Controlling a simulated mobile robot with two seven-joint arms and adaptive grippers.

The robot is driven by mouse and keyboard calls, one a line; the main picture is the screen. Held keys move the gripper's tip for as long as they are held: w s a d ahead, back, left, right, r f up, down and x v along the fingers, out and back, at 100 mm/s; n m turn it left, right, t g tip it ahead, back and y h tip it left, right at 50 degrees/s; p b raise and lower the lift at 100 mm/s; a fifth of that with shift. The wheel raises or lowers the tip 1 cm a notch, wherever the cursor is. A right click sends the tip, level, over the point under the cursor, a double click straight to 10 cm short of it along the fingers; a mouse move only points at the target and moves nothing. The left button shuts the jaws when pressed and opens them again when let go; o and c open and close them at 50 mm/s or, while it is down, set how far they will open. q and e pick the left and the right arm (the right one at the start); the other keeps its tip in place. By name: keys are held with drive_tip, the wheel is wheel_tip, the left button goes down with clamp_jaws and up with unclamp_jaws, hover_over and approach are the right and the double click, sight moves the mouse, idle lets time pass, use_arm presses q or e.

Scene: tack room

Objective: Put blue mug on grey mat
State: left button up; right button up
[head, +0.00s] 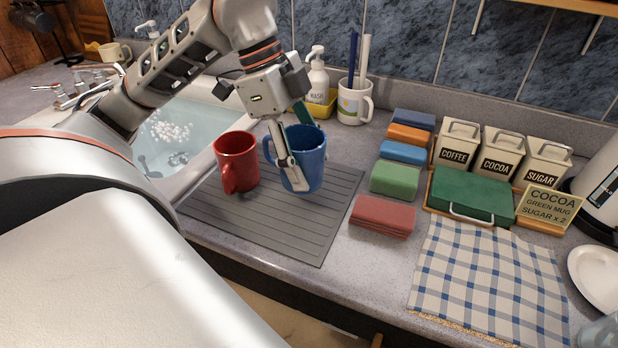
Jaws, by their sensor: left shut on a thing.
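The blue mug (312,158) is upright over the back right part of the grey mat (262,224), a ribbed mat beside the sink. My left gripper (294,178) comes down from above and is shut on the blue mug, with one finger against its near outer side. I cannot tell whether the mug's base touches the mat. The mug's handle points left, partly behind the gripper. My right gripper is not in view.
A red mug (238,160) stands on the mat just left of the blue mug. The sink (170,132) is at the left. Folded cloths (382,216) and a checked towel (488,282) lie right. The mat's front is clear.

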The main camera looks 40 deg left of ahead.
use_arm(q)
drive_tip(key=shift+f+b, duration=0.45)
drive_tip(key=shift+f, duration=1.7)
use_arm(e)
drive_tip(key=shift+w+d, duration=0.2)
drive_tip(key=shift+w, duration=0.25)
use_arm(q)
drive_tip(key=o, duration=1.4)
drive_tip(key=shift+c, duration=0.2)
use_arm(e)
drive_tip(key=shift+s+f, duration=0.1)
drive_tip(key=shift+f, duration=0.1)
